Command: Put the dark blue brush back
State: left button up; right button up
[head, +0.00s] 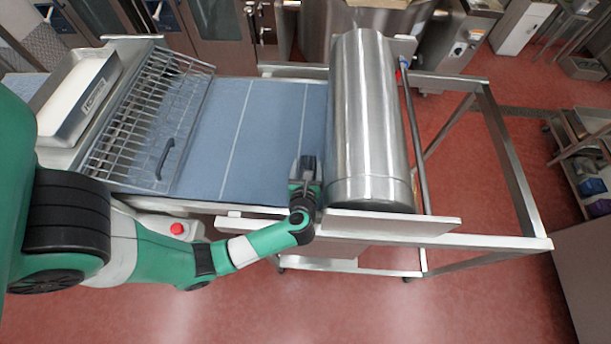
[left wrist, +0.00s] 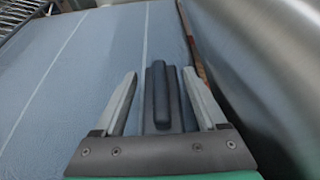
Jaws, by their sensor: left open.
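The dark blue brush (left wrist: 161,98) shows in the left wrist view as a dark block with a raised bar along its top. It lies on the blue surface close beside the large steel cylinder (left wrist: 262,70). My left gripper (left wrist: 165,78) is open, with one finger on each side of the brush and a visible gap on both sides. In the head view my left gripper (head: 306,163) is low over the surface at the cylinder's left side and hides most of the brush. My right gripper is not in view.
The steel cylinder (head: 367,110) lies along the right of the blue surface (head: 255,130). A wire rack (head: 150,115) with a black handle (head: 165,160) and a metal tray (head: 75,100) are at the left. The surface between rack and gripper is clear.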

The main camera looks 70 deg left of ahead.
pick_arm(q)
jog(key=v, duration=0.9)
jog(key=shift+r, duration=0.1)
